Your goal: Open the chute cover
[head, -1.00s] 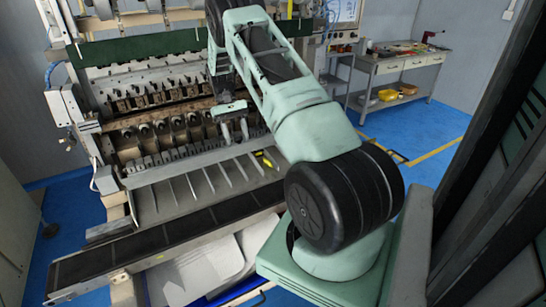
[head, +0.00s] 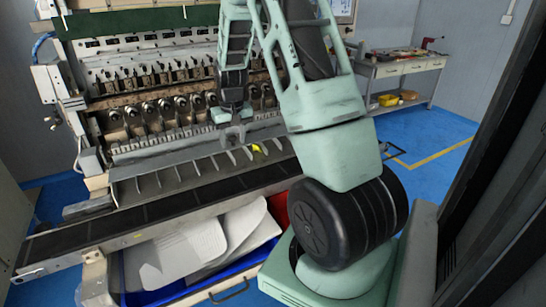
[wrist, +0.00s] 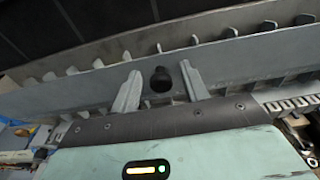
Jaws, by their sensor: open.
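A long grey strip (head: 165,160), which looks like the chute cover, runs along the machine above a row of upright divider plates (head: 172,181). It also shows in the wrist view (wrist: 235,66), with a round black knob (wrist: 160,80) on or just in front of it. My gripper (head: 233,137) hangs by the strip, right of its middle. In the wrist view my gripper (wrist: 159,72) is open, with one finger on each side of the knob. I cannot tell whether the fingers touch it. The knob is not distinguishable in the head view.
A dark conveyor belt (head: 120,222) runs in front of the dividers. Below it are pale sheets (head: 180,255) in a blue bin (head: 215,284). A small yellow piece (head: 257,148) lies near the strip. A workbench (head: 405,70) stands at the back right. Blue floor on the right is clear.

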